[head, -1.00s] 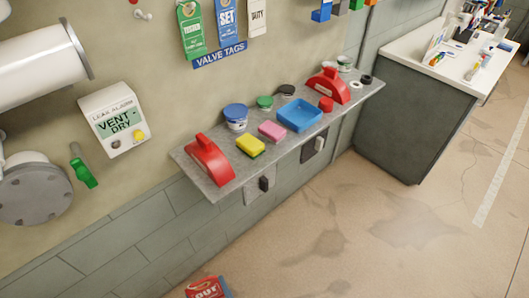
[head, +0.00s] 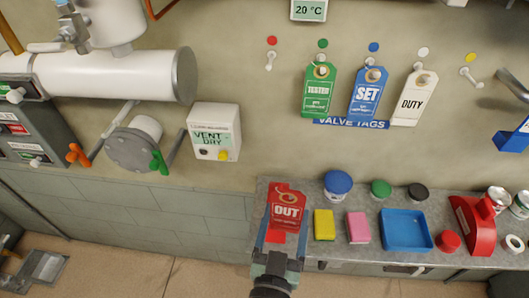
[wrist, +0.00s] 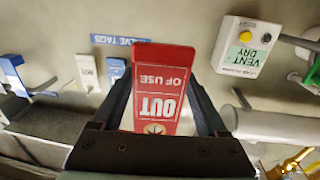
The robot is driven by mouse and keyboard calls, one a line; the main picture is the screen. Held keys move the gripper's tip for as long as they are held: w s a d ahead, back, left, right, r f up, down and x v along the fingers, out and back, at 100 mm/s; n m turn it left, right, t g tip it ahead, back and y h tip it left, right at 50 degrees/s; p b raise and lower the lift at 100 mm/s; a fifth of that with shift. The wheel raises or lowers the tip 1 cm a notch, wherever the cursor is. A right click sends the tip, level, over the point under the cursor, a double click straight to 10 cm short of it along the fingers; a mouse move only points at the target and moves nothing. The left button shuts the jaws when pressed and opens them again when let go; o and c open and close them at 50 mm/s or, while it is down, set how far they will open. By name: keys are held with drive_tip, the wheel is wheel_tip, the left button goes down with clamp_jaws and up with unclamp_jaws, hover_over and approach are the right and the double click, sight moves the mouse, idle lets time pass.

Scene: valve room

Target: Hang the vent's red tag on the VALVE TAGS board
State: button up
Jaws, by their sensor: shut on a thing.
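The red OUT OF USE tag (head: 287,207) is held upright in my gripper (head: 286,232), in front of the shelf's left end. In the wrist view the tag (wrist: 161,75) sits between the two fingers of my gripper (wrist: 160,92), its lettering upside down. The VALVE TAGS board sign (head: 350,124) is on the wall above and right of the gripper. A bare hook (head: 269,62) hangs under a red dot (head: 271,40). Green TESTED (head: 319,92), blue SET (head: 368,92) and white DUTY (head: 412,100) tags hang on hooks under matching dots. A yellow-dot hook (head: 468,74) is bare.
A grey shelf (head: 385,257) below the board holds jars, a yellow sponge (head: 324,225), a pink sponge (head: 358,228), a blue tray (head: 405,231) and a red holder (head: 470,226). The VENT DRY alarm box (head: 215,133) and white pipe (head: 110,77) are left. The wall between gripper and hooks looks clear.

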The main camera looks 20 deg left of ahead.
drive_tip(key=a+r+n+y+p, duration=0.1)
drive_tip(key=a+r+p, duration=0.15)
drive_tip(key=r, duration=0.35)
drive_tip(key=a+r+y+p, duration=0.1)
drive_tip(key=a+r, duration=0.2)
drive_tip(key=r, duration=0.4)
drive_tip(key=b+x, duration=0.1)
drive_tip(key=x, duration=0.7)
drive_tip(key=shift+f, duration=0.25)
drive_tip(key=shift+s+a+b, duration=0.15)
drive_tip(key=shift+b, duration=0.15)
